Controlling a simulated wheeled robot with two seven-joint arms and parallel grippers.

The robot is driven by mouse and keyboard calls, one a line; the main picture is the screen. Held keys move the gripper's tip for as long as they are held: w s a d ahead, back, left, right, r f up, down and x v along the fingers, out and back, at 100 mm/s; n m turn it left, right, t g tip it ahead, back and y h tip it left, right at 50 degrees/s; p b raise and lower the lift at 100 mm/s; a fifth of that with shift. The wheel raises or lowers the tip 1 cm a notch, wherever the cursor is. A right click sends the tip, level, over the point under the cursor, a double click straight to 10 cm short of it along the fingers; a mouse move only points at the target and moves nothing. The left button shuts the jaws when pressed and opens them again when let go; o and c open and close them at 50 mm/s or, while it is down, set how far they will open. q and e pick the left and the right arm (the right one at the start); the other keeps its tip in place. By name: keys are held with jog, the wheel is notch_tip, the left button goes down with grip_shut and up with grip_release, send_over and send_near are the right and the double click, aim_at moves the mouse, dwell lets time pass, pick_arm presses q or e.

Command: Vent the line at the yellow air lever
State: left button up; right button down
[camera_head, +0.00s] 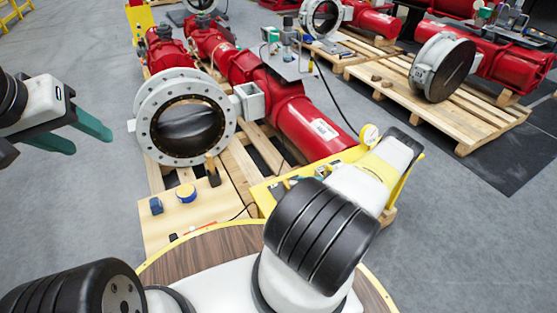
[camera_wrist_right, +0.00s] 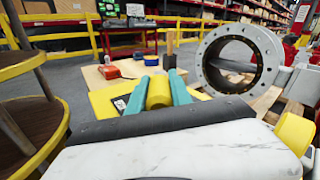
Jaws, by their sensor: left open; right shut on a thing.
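In the right wrist view, the teal fingers of my right gripper (camera_wrist_right: 160,88) are closed around a yellow piece (camera_wrist_right: 159,94), which appears to be the yellow air lever. The fingers hide its sides and the housing hides its lower end. A yellow panel (camera_wrist_right: 104,103) lies just beyond, to the left. In the head view, the yellow panel (camera_head: 263,196) stands at the front of the red actuator (camera_head: 310,125). My right arm covers much of the panel, and the lever cannot be made out there. My left gripper (camera_head: 91,145) is open and empty at the left, above the floor.
A small blue item (camera_head: 156,205), a yellow-and-blue round item (camera_head: 186,192) and an upright hammer (camera_head: 212,172) are on the board. Floor at left is clear.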

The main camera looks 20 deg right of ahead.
dwell(0.4)
jog(key=c, duration=1.2)
grip_release()
jog(key=shift+o, duration=0.2)
jog(key=shift+d, duration=0.1)
jog(key=v, duration=0.7)
jog(key=shift+s+d, duration=0.2)
jog(key=shift+d, duration=0.1)
